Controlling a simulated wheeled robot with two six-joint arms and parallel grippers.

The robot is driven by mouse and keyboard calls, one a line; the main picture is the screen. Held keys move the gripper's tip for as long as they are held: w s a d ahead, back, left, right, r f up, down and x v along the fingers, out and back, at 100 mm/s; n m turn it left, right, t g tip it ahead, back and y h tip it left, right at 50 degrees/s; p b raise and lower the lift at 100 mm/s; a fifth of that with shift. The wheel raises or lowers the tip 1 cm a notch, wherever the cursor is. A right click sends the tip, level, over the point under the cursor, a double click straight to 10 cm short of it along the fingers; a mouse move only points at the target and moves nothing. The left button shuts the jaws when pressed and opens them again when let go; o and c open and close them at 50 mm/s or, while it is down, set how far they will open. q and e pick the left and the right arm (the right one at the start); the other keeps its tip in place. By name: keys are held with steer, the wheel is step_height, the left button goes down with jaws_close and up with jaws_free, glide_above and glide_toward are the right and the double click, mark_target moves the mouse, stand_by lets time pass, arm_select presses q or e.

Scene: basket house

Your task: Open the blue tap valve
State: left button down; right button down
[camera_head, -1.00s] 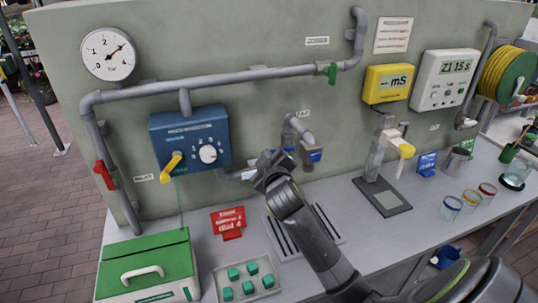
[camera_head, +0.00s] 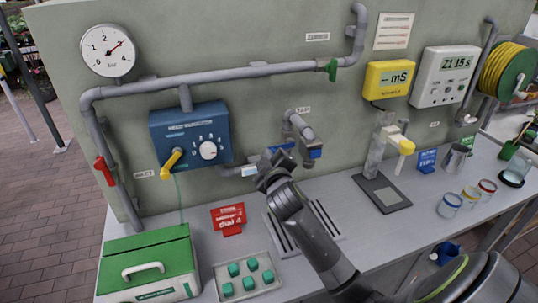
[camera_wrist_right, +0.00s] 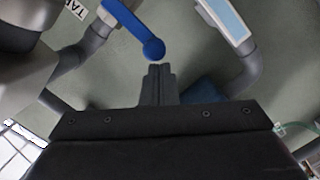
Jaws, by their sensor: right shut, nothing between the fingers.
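The blue tap valve lever (camera_head: 283,148) is on the grey tap (camera_head: 300,125) that comes out of the wall. My right gripper (camera_head: 266,160) is just left of and below the lever in the head view. In the right wrist view the blue lever (camera_wrist_right: 133,28) runs from upper left to a rounded end. The shut, empty fingertips of my right gripper (camera_wrist_right: 159,68) are just below that rounded end. I cannot tell whether they touch it. My left gripper is not in view.
A blue control box (camera_head: 190,138) with a yellow lever is left of the tap. A slotted drain (camera_head: 325,218) lies below. A tray of green cubes (camera_head: 272,262) and a red sign (camera_head: 229,220) stand in front. A grey stand (camera_head: 382,192) is to the right.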

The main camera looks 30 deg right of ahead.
steer(key=shift+f, duration=0.3)
steer(key=s+d+f+n+t+b, duration=0.1)
steer(key=d+f+n+b, duration=0.1)
steer(key=f+n, duration=0.3)
steer(key=d+f+n+t+h+b, duration=0.1)
steer(key=d+f+n+b, duration=0.2)
steer(key=n, duration=0.9)
steer(key=shift+s+d+f+t+b, duration=0.35)
steer(key=shift+d+f+t, duration=0.05)
steer(key=shift+d+f, duration=0.7)
